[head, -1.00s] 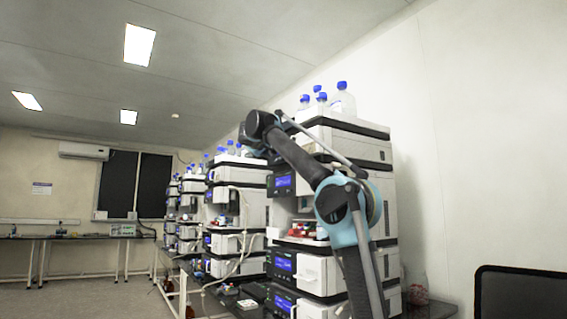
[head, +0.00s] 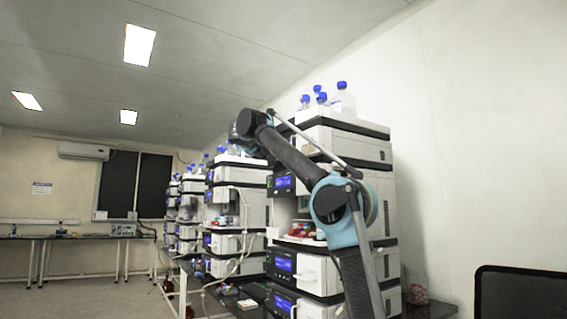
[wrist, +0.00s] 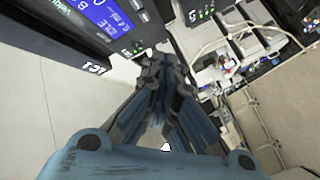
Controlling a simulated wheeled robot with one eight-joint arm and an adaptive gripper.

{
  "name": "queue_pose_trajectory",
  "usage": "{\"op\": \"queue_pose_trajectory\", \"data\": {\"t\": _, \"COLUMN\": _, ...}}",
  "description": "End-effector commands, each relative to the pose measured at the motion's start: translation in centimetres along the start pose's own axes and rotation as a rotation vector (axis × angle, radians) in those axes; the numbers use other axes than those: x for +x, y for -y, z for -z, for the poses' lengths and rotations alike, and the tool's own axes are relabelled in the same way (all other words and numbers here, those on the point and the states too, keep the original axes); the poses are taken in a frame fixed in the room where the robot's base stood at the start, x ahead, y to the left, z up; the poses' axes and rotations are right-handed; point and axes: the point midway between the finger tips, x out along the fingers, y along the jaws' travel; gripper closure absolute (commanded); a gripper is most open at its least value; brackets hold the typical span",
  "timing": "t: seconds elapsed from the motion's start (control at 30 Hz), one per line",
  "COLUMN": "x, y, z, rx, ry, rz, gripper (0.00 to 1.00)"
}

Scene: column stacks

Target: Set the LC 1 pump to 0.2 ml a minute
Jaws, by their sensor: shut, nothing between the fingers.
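The LC 1 pump (wrist: 60,45) is at the upper left of the wrist view, a dark front with a white "LC1" label. Its lit blue display (wrist: 108,14) is cut by the top edge; "IDLE" and a partly legible flow figure ending in "ml" show, tilted. Small buttons and green lights (wrist: 137,48) sit beside the display.
More stacks (head: 220,215) stand in a row to the left along the bench. Blue-capped bottles (head: 342,100) top the nearest stack. Tubing (wrist: 240,35) and a white module lie at the upper right of the wrist view. A dark chair back (head: 520,295) is at right.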

Motion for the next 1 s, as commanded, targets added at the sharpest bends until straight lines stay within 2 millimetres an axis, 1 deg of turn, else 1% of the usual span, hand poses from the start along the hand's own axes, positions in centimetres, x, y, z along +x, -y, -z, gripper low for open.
{"op": "queue_pose_trajectory", "data": {"t": 0.23, "x": 0.1, "y": -0.1, "z": -0.1, "rx": 0.0, "ry": 0.0, "rz": 0.0, "gripper": 1.0}}
{"op": "queue_pose_trajectory", "data": {"t": 0.37, "x": 0.6, "y": -0.4, "z": -0.4, "rx": 0.0, "ry": 0.001, "rz": -0.001, "gripper": 1.0}}
{"op": "queue_pose_trajectory", "data": {"t": 1.0, "x": 5.4, "y": -3.9, "z": -3.9, "rx": 0.0, "ry": 0.001, "rz": -0.001, "gripper": 1.0}}
